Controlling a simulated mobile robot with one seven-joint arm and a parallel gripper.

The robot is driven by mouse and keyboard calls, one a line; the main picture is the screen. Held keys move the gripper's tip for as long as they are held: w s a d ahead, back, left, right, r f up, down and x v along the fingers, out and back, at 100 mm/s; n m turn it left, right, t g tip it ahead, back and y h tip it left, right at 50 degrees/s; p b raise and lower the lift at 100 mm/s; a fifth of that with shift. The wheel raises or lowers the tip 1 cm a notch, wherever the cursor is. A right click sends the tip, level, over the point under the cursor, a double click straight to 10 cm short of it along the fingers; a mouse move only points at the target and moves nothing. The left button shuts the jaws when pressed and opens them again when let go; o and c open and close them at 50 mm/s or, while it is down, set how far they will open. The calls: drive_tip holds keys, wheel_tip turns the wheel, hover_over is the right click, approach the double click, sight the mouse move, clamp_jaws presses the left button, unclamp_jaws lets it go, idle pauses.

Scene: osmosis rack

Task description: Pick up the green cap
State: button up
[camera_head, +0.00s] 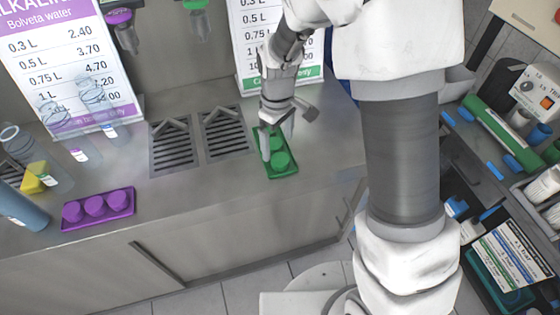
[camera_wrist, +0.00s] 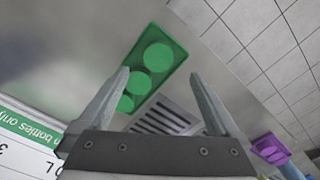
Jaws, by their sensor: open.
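Green caps stand in a row on a small green tray (camera_head: 284,174) near the counter's front edge. In the head view, one green cap (camera_head: 280,160) shows clearly, and my gripper partly hides the far end of the row. The wrist view shows three caps: a large near one (camera_wrist: 158,57), a middle one (camera_wrist: 139,83) and one (camera_wrist: 125,103) partly behind a finger. My gripper (camera_head: 277,146) is over the tray, pointing down. In the wrist view my gripper (camera_wrist: 159,75) is open and empty, with its left finger overlapping the row. Its height above the caps is unclear.
A purple tray (camera_head: 98,221) with three purple caps lies left on the counter. Drain grates (camera_head: 172,148) lie between the trays. Clear bottles (camera_head: 92,92) and a yellow block (camera_head: 36,178) stand at left. A price board (camera_head: 246,60) stands behind my gripper.

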sight(280, 159)
drive_tip(key=shift+d+f, duration=0.15)
drive_tip(key=shift+f, duration=1.35)
drive_tip(key=shift+d+f, duration=0.1)
drive_tip(key=shift+f, duration=1.4)
drive_tip(key=c, duration=1.4)
